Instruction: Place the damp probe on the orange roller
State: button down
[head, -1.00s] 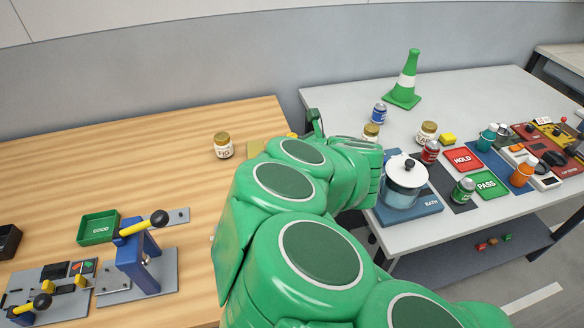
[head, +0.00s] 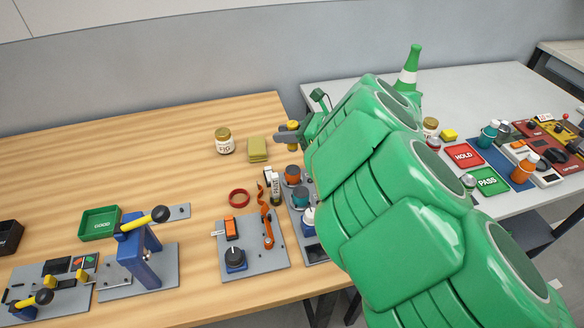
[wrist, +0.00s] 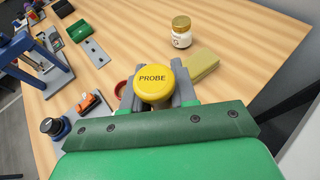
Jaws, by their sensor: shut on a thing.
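The damp probe (wrist: 153,86) has a round yellow cap marked PROBE and sits between the grey fingers of my gripper (wrist: 157,95) in the wrist view. My gripper (head: 288,137) is shut on it; in the head view the yellow probe (head: 292,125) shows at the fingers, over the right part of the wooden bench. An orange-topped round piece (head: 292,174), which may be the orange roller, stands on a grey plate just below my gripper in the picture, apart from the probe. The probe's lower end is hidden.
A FIG jar (head: 224,141) and a yellowish pad (head: 258,149) lie left of my gripper. A red ring (head: 239,198), a grey switch panel (head: 273,268) and a blue lever press (head: 138,258) are nearer. My arm hides part of the grey table (head: 460,85).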

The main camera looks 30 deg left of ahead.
jog(key=shift+f, duration=3.9)
jog(key=c, duration=0.9)
grip_release()
jog(key=shift+f, duration=0.15)
jog(key=shift+d+r, duration=0.15)
jog(key=shift+r, duration=0.05)
jog(key=v, duration=1.1)
jog(key=shift+d+r, duration=0.2)
jog(key=shift+d, duration=0.1)
jog(key=shift+w, duration=0.1)
